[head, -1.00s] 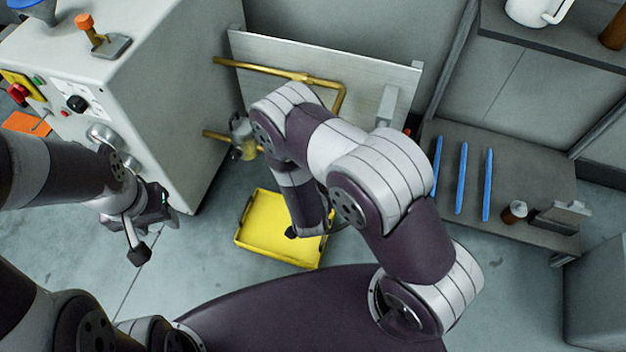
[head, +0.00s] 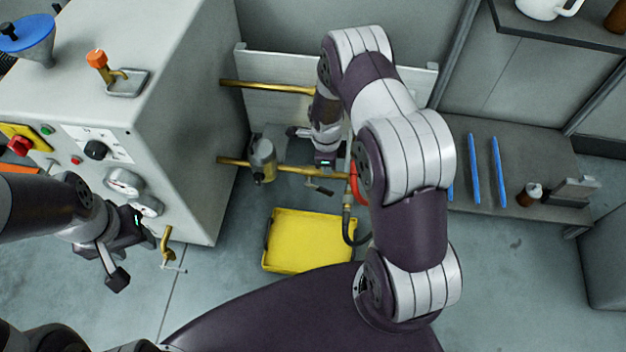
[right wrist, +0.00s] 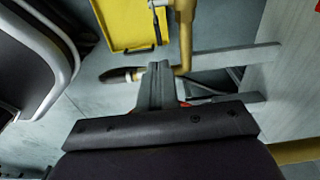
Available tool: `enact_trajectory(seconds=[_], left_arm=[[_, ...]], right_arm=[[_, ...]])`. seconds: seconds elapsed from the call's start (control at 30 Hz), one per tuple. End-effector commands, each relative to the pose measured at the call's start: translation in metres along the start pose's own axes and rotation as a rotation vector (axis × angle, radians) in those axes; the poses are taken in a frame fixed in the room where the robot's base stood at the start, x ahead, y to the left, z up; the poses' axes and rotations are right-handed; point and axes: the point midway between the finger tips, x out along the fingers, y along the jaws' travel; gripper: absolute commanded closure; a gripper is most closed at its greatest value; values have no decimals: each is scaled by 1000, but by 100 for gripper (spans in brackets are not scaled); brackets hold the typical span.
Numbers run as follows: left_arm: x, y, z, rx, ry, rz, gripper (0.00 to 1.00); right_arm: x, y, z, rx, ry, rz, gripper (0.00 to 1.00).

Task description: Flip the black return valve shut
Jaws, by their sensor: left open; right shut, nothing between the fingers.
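The return valve's lever (head: 318,187) shows as a small dark handle on the lower brass pipe, just below my right gripper (head: 325,166). In the right wrist view the dark lever (right wrist: 118,76) points left from the brass pipe, close beside my right gripper's shut, empty fingers (right wrist: 158,68). I cannot tell whether they touch it. My arm and the gripper's own body partly hide the valve in the head view. My left gripper (head: 138,222) is open, in front of the cabinet and away from the valve.
A yellow tray (head: 310,240) lies on the floor below the pipes. The upper brass pipe (head: 265,87) and a pump-like fitting (head: 262,158) are left of my right gripper. A red ring and dark hose (head: 347,222) hang nearby. The grey cabinet (head: 190,130) stands left; a brass tap (head: 166,245) projects from it.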

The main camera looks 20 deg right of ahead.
Motion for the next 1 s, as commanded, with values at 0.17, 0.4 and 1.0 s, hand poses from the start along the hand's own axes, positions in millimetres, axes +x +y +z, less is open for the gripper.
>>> enact_trajectory(seconds=[0.17, 0.4, 1.0], left_arm=[[0, 0, 0, 0, 0, 0, 51], [2, 0, 0, 0, 0, 0, 51], [43, 0, 5, 0, 0, 0, 51]], right_arm=[[-3, -2, -8, 34, 18, 14, 100], [1, -1, -7, 32, 17, 14, 100], [94, 0, -8, 30, 16, 13, 100]])
